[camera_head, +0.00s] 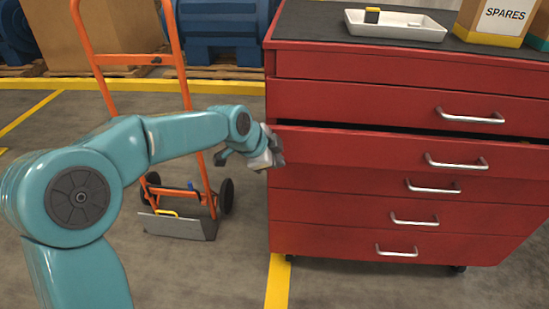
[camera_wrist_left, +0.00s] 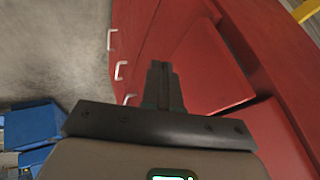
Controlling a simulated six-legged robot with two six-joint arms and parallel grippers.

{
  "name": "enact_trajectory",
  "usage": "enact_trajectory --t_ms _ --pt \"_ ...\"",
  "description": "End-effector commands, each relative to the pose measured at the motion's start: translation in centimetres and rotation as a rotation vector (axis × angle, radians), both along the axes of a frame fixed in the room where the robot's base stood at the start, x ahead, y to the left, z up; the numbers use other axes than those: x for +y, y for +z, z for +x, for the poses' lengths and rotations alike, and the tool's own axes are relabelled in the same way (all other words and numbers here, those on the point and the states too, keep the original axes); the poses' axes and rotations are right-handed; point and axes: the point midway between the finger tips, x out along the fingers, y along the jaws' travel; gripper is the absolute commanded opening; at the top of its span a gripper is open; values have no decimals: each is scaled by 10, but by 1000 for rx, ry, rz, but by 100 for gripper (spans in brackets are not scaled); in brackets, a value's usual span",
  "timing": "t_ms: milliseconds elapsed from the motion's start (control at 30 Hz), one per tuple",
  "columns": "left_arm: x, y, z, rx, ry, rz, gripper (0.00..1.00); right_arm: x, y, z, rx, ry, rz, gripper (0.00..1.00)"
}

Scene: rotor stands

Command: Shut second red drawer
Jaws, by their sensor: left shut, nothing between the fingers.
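The red cabinet (camera_head: 290,225) has several drawers with silver handles. The second red drawer (camera_head: 350,148) stands partly out, with a dark gap above its front. Its handle (camera_head: 457,162) is at the right. My left gripper (camera_head: 274,148) is at the left end of this drawer's front. It is shut and empty, and I cannot tell whether it touches the drawer. In the left wrist view the closed fingers (camera_wrist_left: 162,85) point at red drawer surfaces (camera_wrist_left: 205,70), with silver handles to the left. My right gripper is not in view.
An orange hand truck (camera_head: 180,60) stands left of the cabinet, behind my left arm. A white tray (camera_head: 395,25) and a SPARES box (camera_head: 497,18) are on the cabinet top. Blue machines (camera_head: 218,30) stand at the back. The floor before the cabinet is clear.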

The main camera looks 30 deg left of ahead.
Motion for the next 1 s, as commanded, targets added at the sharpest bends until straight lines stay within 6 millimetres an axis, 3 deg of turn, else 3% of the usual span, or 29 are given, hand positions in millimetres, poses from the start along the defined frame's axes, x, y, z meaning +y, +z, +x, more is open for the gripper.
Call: enact_trajectory --t_ms 500,1000 --pt "18 74 -45 -2 1 1 0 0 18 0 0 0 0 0" --pt "20 82 -50 -3 58 -38 0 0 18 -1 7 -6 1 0"
